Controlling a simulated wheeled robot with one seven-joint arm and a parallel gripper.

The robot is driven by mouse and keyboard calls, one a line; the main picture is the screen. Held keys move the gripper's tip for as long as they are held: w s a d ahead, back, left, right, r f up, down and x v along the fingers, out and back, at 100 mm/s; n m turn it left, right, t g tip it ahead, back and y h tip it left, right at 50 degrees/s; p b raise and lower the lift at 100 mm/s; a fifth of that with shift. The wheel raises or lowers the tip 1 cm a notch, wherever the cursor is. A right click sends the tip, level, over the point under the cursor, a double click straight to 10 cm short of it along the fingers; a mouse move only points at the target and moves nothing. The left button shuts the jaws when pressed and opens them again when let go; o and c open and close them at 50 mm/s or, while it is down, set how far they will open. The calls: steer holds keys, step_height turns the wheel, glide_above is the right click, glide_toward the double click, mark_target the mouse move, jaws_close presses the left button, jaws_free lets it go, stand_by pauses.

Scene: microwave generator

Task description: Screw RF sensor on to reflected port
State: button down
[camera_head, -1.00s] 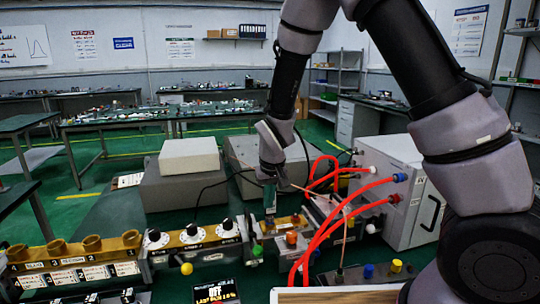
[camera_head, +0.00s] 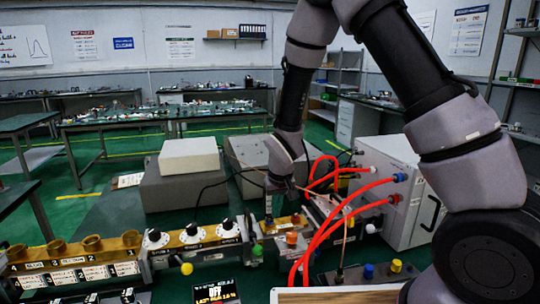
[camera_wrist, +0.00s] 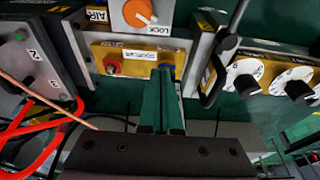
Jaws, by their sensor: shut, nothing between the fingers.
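The gold block labelled as a coupler (camera_wrist: 124,52) lies under my fingers in the wrist view. It has a red port (camera_wrist: 112,67) on its left and a blue port at its right end, largely hidden by my fingertips. My gripper (camera_wrist: 166,75) is shut and empty, its green fingertips over the blue-port end; contact cannot be told. In the head view my gripper (camera_head: 268,211) points down at the left end of the gold block (camera_head: 282,226). A thin copper-coloured cable (camera_wrist: 45,98) runs in from the left. I cannot make out the RF sensor for certain.
An orange lock knob (camera_wrist: 137,12) stands close to the coupler. A gold panel with white dials (camera_head: 190,236) is to the left in the head view. Red hoses (camera_head: 340,222) loop from the white cabinet (camera_head: 408,215) at the right, close to my gripper.

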mark_target(270, 218)
steer(key=shift+s+x, duration=0.25)
steer(key=shift+x, duration=0.9)
steer(key=shift+w+a, duration=0.1)
steer(key=shift+w, duration=0.15)
steer(key=shift+s+a, duration=0.15)
steer(key=shift+a, duration=0.2)
steer(key=shift+s+a, duration=0.1)
steer(key=shift+a, duration=0.55)
steer(key=shift+s, duration=0.1)
stand_by(0.3)
